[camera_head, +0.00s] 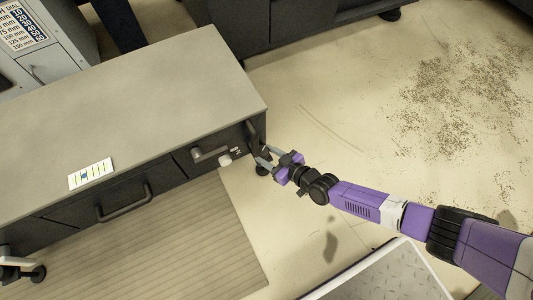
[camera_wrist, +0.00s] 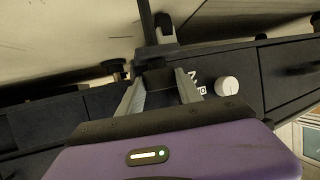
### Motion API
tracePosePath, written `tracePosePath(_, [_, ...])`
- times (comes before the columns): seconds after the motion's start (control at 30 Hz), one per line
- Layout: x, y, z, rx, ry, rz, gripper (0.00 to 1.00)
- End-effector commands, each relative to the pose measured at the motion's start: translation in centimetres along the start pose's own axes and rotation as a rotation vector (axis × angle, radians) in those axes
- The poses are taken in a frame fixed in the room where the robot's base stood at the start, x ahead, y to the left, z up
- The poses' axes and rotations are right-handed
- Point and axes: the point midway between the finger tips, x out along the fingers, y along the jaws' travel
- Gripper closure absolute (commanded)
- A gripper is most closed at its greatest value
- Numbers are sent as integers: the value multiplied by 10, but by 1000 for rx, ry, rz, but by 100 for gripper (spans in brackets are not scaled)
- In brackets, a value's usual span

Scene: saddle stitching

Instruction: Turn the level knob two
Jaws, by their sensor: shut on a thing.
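My gripper (camera_head: 264,156) is at the front right corner of the grey bench (camera_head: 130,95). Its two fingers are shut on a dark knob (camera_wrist: 156,73) on the bench front; in the wrist view the knob sits between the fingertips. Part of the knob is hidden by the fingers and the purple gripper body. A white round knob (camera_wrist: 227,86) sits further right there, apart from the fingers. It also shows in the head view (camera_head: 225,160), left of my gripper.
A drawer handle (camera_head: 125,203) juts from the bench front. A white card (camera_head: 91,174) lies on the bench top. A metal-plated platform (camera_head: 385,277) stands at the bottom; bare floor lies right of the bench.

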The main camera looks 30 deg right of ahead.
Motion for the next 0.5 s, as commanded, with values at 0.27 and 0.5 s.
tracePosePath(0.27, [2,-6,2,29,-11,58,98])
tracePosePath(0.5, [3,-5,0,30,-10,73,98])
